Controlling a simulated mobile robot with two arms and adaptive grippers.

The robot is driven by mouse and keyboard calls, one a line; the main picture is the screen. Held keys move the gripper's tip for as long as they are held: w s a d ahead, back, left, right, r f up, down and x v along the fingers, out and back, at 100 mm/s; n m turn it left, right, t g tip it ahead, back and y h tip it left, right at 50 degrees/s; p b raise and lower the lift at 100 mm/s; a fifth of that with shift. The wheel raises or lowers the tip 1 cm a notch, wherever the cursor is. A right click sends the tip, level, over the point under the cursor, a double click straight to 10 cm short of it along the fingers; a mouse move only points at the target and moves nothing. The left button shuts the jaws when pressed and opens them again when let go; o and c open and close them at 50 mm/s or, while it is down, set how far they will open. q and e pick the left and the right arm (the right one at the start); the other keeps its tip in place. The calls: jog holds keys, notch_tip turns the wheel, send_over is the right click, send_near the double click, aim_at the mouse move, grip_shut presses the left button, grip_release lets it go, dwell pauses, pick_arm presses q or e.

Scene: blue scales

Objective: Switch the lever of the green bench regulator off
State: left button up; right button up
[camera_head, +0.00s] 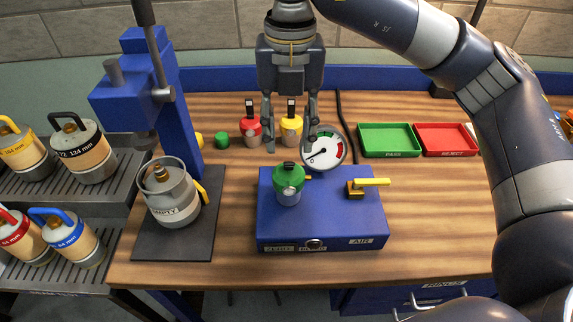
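A green-topped canister-like unit with a grey lower body (287,186), which looks like the green bench regulator, stands upright on the left half of a blue box (330,215). A round white dial gauge (323,150) shows just behind it. A small orange-yellow piece sticks out at its right side; I cannot tell if this is its lever. A yellow lever (372,182) on a brass valve, pointing right, is on the box's right half, above the "AIR" label. My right gripper (290,146) points down, open and empty, fingers apart, in the picture just above the green unit. My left gripper is out of view.
A red (250,127) and a yellow (291,127) unit stand behind, the yellow one seen between my fingers. Green (389,140) and red (446,140) trays lie back right. A grey "EMPTY" cylinder (170,190) stands under a blue press (165,85). The table's front right is clear.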

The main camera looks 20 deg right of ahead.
aim_at(289, 164)
notch_tip(289, 164, down, 7)
jog(key=shift+d+f+p, duration=0.1)
jog(key=shift+f+p, duration=0.05)
jog(key=shift+p, duration=0.6)
jog(key=shift+f, duration=0.6)
grip_shut()
